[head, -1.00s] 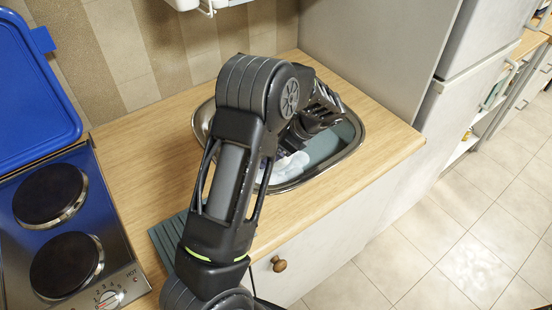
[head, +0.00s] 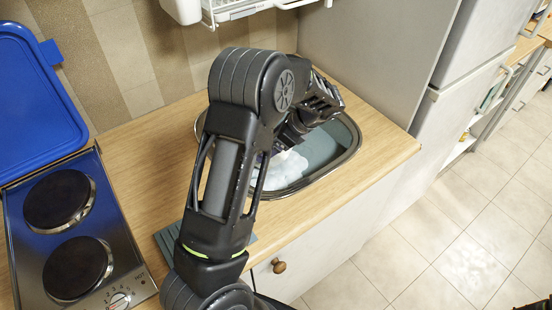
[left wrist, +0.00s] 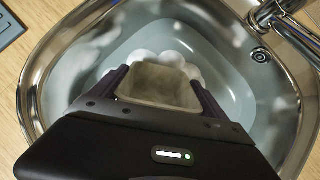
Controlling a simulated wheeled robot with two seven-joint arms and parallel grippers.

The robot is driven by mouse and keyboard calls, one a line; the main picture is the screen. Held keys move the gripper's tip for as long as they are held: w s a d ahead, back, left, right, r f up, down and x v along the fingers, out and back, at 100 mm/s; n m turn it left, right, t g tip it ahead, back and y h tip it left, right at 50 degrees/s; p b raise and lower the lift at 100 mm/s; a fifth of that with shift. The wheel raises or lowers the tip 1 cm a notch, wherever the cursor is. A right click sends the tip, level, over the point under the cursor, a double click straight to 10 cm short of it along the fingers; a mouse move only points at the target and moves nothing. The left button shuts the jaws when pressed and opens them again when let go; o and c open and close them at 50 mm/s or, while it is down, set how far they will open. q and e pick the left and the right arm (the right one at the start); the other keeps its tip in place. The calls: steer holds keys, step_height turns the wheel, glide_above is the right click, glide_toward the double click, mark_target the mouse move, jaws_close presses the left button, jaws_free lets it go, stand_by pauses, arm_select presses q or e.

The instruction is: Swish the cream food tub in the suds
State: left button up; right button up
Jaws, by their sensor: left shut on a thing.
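The cream food tub (left wrist: 158,84) shows in the left wrist view, open side towards the camera, between the two fingers of my left gripper (left wrist: 160,92). That gripper is shut on it. White suds (left wrist: 150,57) lie just beyond and beside the tub, in a grey basin (left wrist: 222,62) inside the steel sink. I cannot tell whether the tub touches the suds. In the head view my left arm reaches over the sink and hides the gripper's tips and the tub; suds (head: 287,170) show below the wrist.
The steel sink rim (head: 345,159) surrounds the basin. A tap (left wrist: 285,20) stands at the sink's upper right in the wrist view. A tall grey cabinet side (head: 375,55) stands behind the sink.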

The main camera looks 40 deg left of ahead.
arm_select(q)
step_height(320, 180, up, 13)
steer(key=p, duration=0.4)
steer(key=shift+f, duration=0.1)
stand_by(0.6)
